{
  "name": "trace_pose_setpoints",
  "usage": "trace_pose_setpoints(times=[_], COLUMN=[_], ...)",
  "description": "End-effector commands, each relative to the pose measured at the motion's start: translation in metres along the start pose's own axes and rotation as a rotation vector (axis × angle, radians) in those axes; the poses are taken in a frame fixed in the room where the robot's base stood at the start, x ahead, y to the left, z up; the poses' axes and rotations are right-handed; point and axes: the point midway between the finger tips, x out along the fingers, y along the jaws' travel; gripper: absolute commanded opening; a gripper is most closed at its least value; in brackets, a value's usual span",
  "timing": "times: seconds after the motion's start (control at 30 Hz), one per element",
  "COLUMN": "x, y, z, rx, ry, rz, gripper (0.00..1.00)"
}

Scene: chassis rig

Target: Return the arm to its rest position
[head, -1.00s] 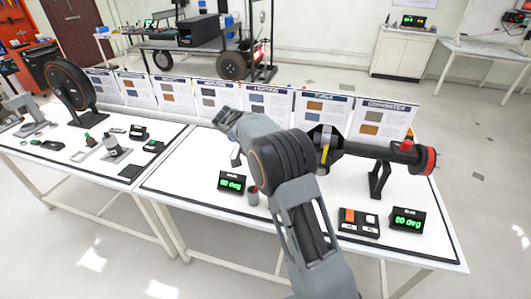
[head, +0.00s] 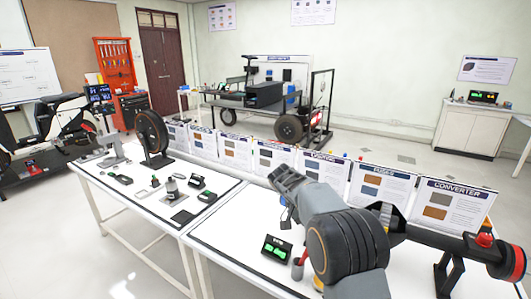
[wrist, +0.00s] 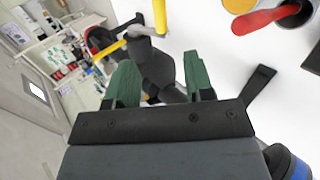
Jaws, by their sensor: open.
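My gripper shows in the wrist view (wrist: 160,85) with its two green-padded fingers apart and nothing held between them. In the head view my grey arm rises from the bottom right and bends over the right-hand table (head: 225,235). Its wrist end (head: 285,180) points up and left in front of the standing cards. The gripper's fingers are not clear in the head view. Beyond the fingers, the wrist view shows a dark stand-like part and a yellow bar (wrist: 160,15).
A green display (head: 276,249) stands left of my arm. A dark shaft assembly with a red end (head: 512,262) lies to its right. Cards (head: 440,205) line the table's back edge. A black wheel (head: 152,135) stands on the left table.

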Motion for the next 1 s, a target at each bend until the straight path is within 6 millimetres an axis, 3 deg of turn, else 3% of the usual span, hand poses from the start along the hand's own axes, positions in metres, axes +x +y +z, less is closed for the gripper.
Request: trace_pose_setpoints(times=[0.1,0.3,0.6,0.8,1.0], x=[-0.001,0.011,0.039,0.052,0.055], y=[0.029,0.058,0.066,0.062,0.059], z=[0.026,0.087,0.166,0.191,0.197], rx=[-0.095,-0.261,-0.365,-0.375,-0.375], ry=[0.039,0.167,0.409,0.517,0.546], rz=[-0.153,-0.444,-0.750,-0.835,-0.856], gripper=[0.48,0.48,0.48,0.48,0.48])
